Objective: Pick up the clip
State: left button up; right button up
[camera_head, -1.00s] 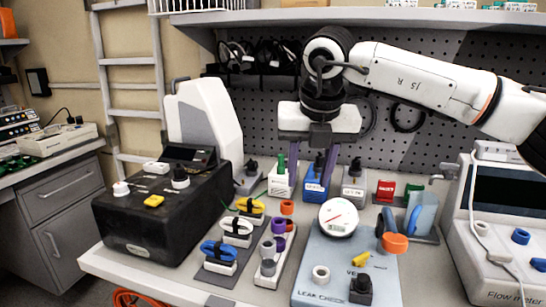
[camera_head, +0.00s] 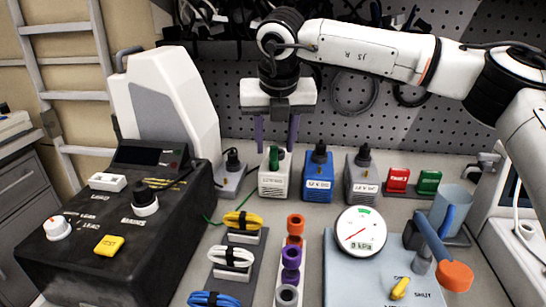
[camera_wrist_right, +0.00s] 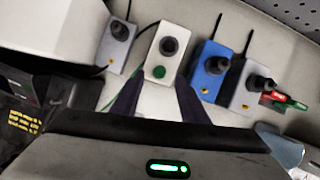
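No single thing is clearly marked as the clip. A small green piece (camera_head: 273,157) stands on the white box (camera_head: 273,183) at the back; it shows as a round green spot in the right wrist view (camera_wrist_right: 159,72), beside a black knob. My right gripper (camera_head: 276,147) is open and empty, with purple fingers pointing down. Its fingers lie left and right of the green piece in the head view; how far behind or above it they are, I cannot tell. In the right wrist view the gripper (camera_wrist_right: 157,98) has the white box between its fingers. My left gripper is not in view.
A blue box (camera_head: 318,183) and a grey box (camera_head: 361,184) stand close on the right. A black console (camera_head: 115,235) fills the left. Yellow, white and blue cable coils (camera_head: 241,221) and a dial gauge (camera_head: 360,233) are in front. The pegboard wall is behind.

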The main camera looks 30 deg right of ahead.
aim_at(274, 149)
jog(key=x, duration=0.5)
jog(key=shift+w+r+p, duration=0.15)
jog(key=shift+w+p, duration=0.05)
jog(key=shift+p, duration=0.15)
grip_shut()
